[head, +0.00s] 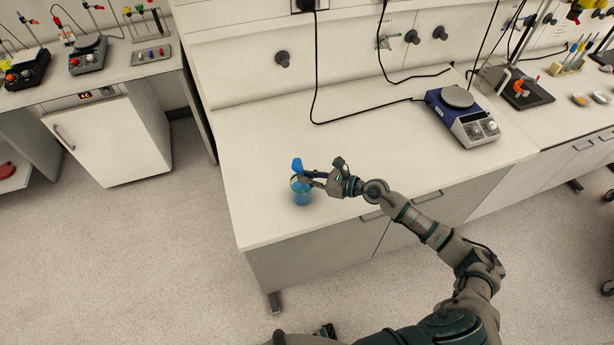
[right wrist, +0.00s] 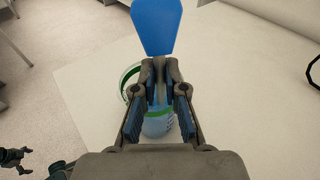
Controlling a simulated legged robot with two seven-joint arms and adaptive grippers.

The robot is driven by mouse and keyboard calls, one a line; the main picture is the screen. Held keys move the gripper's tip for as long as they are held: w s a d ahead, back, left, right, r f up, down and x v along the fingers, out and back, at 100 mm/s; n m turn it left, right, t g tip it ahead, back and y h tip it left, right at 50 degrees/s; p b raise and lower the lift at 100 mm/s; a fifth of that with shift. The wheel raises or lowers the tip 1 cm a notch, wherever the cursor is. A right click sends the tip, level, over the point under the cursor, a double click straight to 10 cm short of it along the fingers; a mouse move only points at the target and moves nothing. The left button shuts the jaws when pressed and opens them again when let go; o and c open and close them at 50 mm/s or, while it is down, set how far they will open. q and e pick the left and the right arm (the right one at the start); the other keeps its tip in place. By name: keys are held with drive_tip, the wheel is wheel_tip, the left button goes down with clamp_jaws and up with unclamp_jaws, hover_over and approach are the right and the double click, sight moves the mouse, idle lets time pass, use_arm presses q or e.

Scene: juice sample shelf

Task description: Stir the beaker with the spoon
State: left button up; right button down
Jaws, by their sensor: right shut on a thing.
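The beaker (head: 302,198) is clear with a green rim and blue contents. It stands upright near the left front of the white bench, and shows behind my fingers in the right wrist view (right wrist: 156,126). My right gripper (head: 305,177) is shut on the blue spoon, right at the beaker's top. The spoon's broad flat end (head: 297,165) sticks up above the fingers; it also shows in the right wrist view (right wrist: 157,27). The spoon's lower part is mostly hidden by the fingers, so its depth in the beaker is unclear. My left gripper (right wrist: 15,158) is small and dark at the lower left.
A blue hotplate stirrer (head: 463,115) stands at the bench's back right, with a black cable running left. The white bench top (head: 400,150) is clear between beaker and stirrer. The bench's front and left edges lie close to the beaker.

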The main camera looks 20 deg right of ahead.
wheel_tip(320, 180, up, 12)
drive_tip(key=p, duration=1)
